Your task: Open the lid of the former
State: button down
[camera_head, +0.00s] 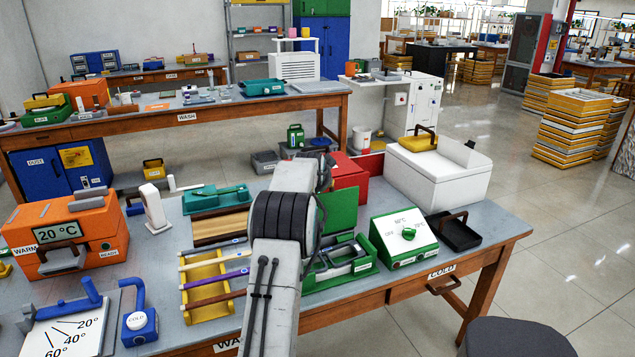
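A green box (347,271) with dark grey metal pieces in it stands on the workbench, just right of my arm; its small label is too small to read surely. A green panel (339,208) stands upright behind it, like a lid; my arm covers its left side. I cannot tell for sure that this box is the former. My arm reaches from the bottom middle up over the bench. Its far end is near the green panel's upper left, and my gripper's fingers cannot be made out there.

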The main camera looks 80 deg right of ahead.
jog(key=shift+r, duration=0.15)
jog(key=c, duration=1)
grip_release()
jog(key=shift+a, duration=0.1)
jog(key=v, duration=1.1)
jog(key=shift+s+a+r, duration=0.1)
jog(key=shift+a+r, duration=0.05)
jog(key=shift+a, duration=0.15)
